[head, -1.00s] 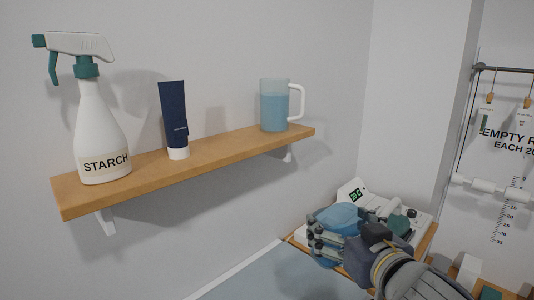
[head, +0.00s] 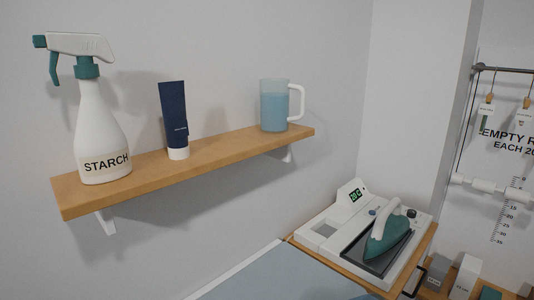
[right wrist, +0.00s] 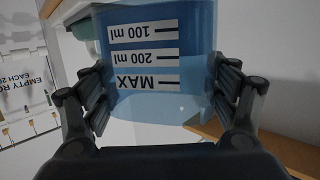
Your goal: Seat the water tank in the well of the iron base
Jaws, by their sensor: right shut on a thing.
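The water tank (right wrist: 146,62) is a translucent blue box with white labels reading 100 ml, 200 ml and MAX, upside down in the right wrist view. My right gripper (right wrist: 160,88) is shut on it, with fingers on both sides. Neither that tank nor my right gripper shows in the head view. The white iron base (head: 345,205) stands at lower right in the head view, with a small display. A pale rectangular recess, seemingly the well (head: 325,230), is in its left part and looks empty. The teal and white iron (head: 388,238) rests on its dark plate. My left gripper is not in view.
A wooden shelf (head: 220,155) on the wall carries a STARCH spray bottle (head: 102,135), a dark blue tube (head: 173,115) and a jug of blue liquid (head: 274,105). A blue-grey surface (head: 285,278) lies left of the base. Boxes (head: 465,278) stand at the lower right.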

